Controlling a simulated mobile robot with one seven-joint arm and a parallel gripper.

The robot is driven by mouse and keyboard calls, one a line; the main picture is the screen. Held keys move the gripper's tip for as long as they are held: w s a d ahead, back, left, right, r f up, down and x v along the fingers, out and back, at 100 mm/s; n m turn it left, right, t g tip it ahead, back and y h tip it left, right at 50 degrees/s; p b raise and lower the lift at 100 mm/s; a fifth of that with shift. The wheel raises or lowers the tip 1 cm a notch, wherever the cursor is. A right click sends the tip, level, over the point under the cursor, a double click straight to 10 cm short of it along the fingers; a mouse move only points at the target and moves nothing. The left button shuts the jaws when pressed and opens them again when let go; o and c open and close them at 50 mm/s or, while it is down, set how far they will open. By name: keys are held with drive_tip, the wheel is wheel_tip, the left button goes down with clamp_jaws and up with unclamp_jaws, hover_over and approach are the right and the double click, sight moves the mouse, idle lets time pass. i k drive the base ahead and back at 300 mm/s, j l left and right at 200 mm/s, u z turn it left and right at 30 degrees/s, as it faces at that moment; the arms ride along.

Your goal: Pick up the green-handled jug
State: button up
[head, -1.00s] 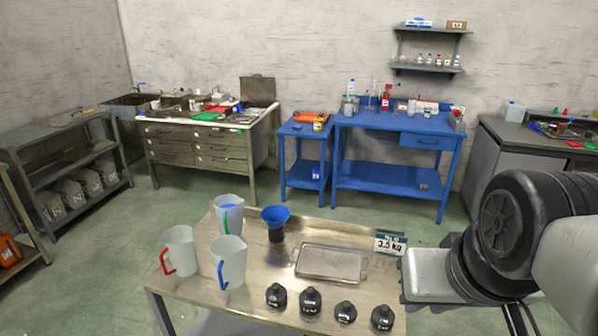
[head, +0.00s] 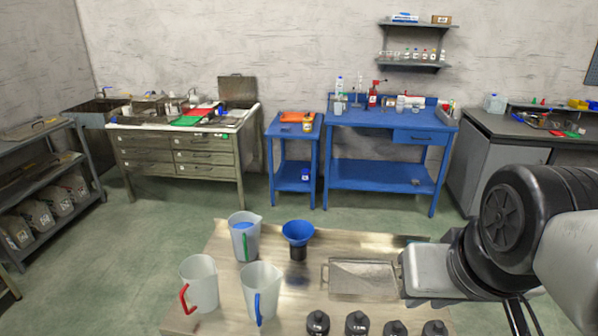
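The green-handled jug (head: 244,238) stands upright at the back left of the steel table (head: 216,306). It is a translucent white jug with something blue showing at its upper part, and its green handle faces the front. A red-handled jug (head: 200,283) and a blue-handled jug (head: 263,291) stand in front of it. A blue funnel (head: 298,232) on a dark base stands just to its right. My arm comes in from the right edge, well apart from the jug. The fingers of my gripper do not show.
A shallow metal tray (head: 362,280) lies on the table right of the funnel. Several black round weights (head: 357,323) line the front edge. Green floor (head: 180,225) lies open behind the table. A blue workbench (head: 385,120) and a drawer cabinet (head: 185,160) stand along the wall.

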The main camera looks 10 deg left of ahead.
sight(245, 227)
drive_tip(key=i+j, duration=0.1)
drive_tip(key=j, duration=0.45)
drive_tip(key=i+j, duration=0.1)
drive_tip(key=j, duration=0.4)
drive_tip(key=i+j, duration=0.1)
drive_tip(key=j, duration=0.45)
drive_tip(key=i+j, duration=0.1)
drive_tip(key=j, duration=0.4)
drive_tip(key=z, duration=0.05)
